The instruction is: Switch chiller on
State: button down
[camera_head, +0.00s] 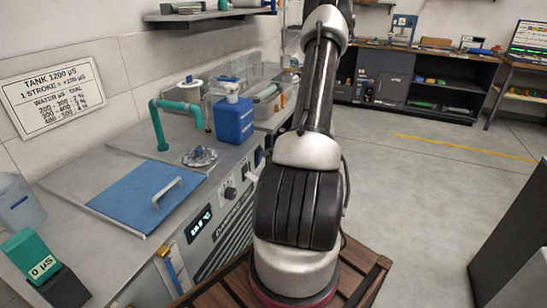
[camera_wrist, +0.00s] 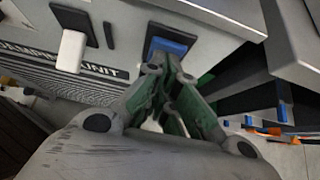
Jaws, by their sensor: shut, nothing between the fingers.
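The unit with the front control panel (camera_head: 214,228) stands along the left wall in the head view, with a lit display (camera_head: 200,223) and a knob (camera_head: 230,193). In the wrist view a blue rocker switch (camera_wrist: 170,46) in a dark frame sits on the panel, just beyond my gripper (camera_wrist: 163,72). A white rocker (camera_wrist: 72,50) sits to its left. My gripper is shut and empty, its green-grey fingers pointing at the blue switch's lower part. I cannot tell whether they touch it. In the head view my arm hides my gripper.
A blue lid (camera_head: 145,192) with a handle, a green pipe (camera_head: 178,108) and a blue container (camera_head: 233,120) are on the counter. The counter edge (camera_wrist: 215,12) overhangs the panel in the wrist view. Open floor (camera_head: 420,170) lies to the right.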

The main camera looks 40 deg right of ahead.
jog(key=shift+w+a+r+g, duration=0.2)
jog(key=shift+w+g, duration=0.2)
jog(key=shift+g, duration=0.1)
jog(key=shift+s+d, duration=0.1)
jog(key=shift+r, duration=0.1)
jog(key=shift+r, duration=0.7)
